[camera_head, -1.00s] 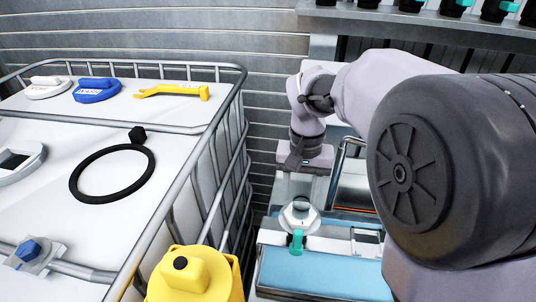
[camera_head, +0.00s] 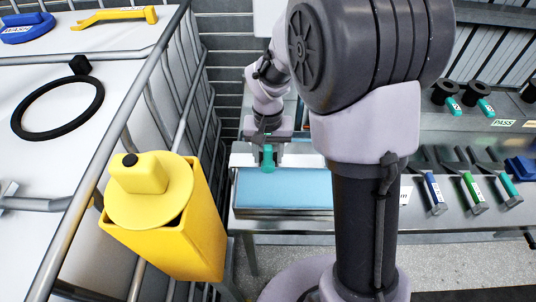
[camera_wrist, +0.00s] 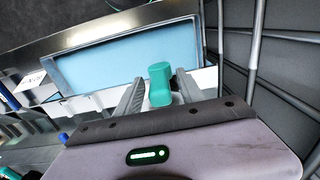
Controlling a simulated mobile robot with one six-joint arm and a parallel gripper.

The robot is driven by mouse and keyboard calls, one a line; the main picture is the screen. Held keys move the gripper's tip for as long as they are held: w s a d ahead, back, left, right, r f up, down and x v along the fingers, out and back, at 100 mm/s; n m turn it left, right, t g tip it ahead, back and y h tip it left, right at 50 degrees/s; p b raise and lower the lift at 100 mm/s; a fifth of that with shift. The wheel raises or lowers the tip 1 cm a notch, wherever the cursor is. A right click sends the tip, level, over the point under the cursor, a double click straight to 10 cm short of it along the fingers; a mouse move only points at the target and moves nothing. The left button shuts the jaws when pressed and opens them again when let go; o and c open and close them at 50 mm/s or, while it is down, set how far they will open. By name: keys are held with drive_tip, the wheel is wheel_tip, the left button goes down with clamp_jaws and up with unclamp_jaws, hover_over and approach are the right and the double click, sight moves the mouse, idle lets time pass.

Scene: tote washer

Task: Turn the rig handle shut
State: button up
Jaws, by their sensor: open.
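The teal rig handle (camera_head: 267,158) shows at the back edge of the bench with the blue mat, just below my gripper (camera_head: 266,148). In the wrist view the teal handle (camera_wrist: 160,88) stands between the two grey fingers of my gripper (camera_wrist: 158,84). The fingers are open, one on each side of it; I cannot tell whether either touches it. The white valve body of the rig is mostly hidden behind my gripper in the head view.
A blue mat (camera_head: 283,190) lies on the bench before the handle. A caged white tank (camera_head: 60,160) and a yellow container (camera_head: 185,240) stand at left. Several colored-handled valves (camera_head: 470,190) lie on the right bench. Metal rails (camera_wrist: 256,45) run beside my gripper in the wrist view.

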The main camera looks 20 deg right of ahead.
clamp_jaws()
idle(1.4)
